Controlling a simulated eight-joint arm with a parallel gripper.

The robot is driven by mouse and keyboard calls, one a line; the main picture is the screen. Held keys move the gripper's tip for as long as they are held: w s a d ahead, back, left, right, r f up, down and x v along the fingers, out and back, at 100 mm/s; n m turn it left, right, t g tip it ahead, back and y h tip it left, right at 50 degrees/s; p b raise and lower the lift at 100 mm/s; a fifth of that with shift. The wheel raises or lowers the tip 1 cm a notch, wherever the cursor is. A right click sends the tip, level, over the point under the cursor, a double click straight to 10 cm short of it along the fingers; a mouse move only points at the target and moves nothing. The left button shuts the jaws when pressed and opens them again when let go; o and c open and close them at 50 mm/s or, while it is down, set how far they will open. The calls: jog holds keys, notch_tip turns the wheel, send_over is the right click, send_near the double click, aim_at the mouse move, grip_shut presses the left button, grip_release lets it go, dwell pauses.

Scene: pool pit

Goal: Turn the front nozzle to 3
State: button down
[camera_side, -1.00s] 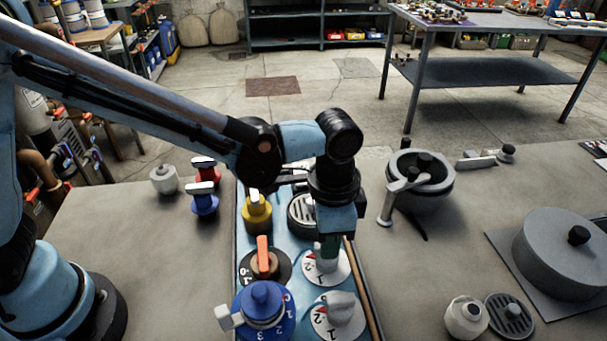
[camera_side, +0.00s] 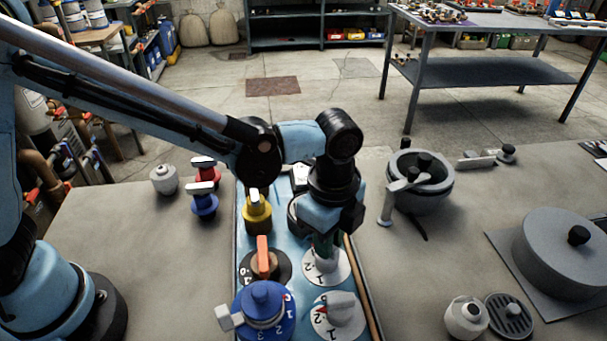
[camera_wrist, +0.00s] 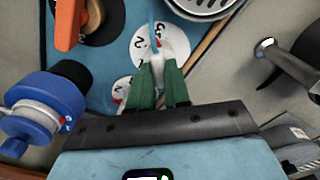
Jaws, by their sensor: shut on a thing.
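Two white numbered dials with grey nozzles stand on the blue board (camera_side: 300,180). My gripper (camera_side: 325,248) points down at the dial farther from the side camera (camera_side: 341,271). In the wrist view its green fingers (camera_wrist: 160,88) are shut on that dial's pale nozzle (camera_wrist: 173,46). The digits 2 and 3 show on this dial (camera_wrist: 141,42); the fingers hide much of the nozzle, so I cannot tell its exact setting. The other nozzle (camera_side: 341,306) is free on the nearer dial (camera_side: 324,326), with a red mark near 2.
Beside the dials are an orange-handled knob (camera_side: 263,258) and a blue valve (camera_side: 262,310). A yellow valve (camera_side: 257,212) stands behind them. A grey pot-like housing (camera_side: 420,190) is to the right.

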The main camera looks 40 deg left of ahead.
jog(key=shift+m, duration=0.8)
jog(key=c, duration=1.1)
grip_release()
jog(key=shift+r, duration=0.15)
notch_tip(320, 180, up, 12)
jog(key=shift+f, duration=0.1)
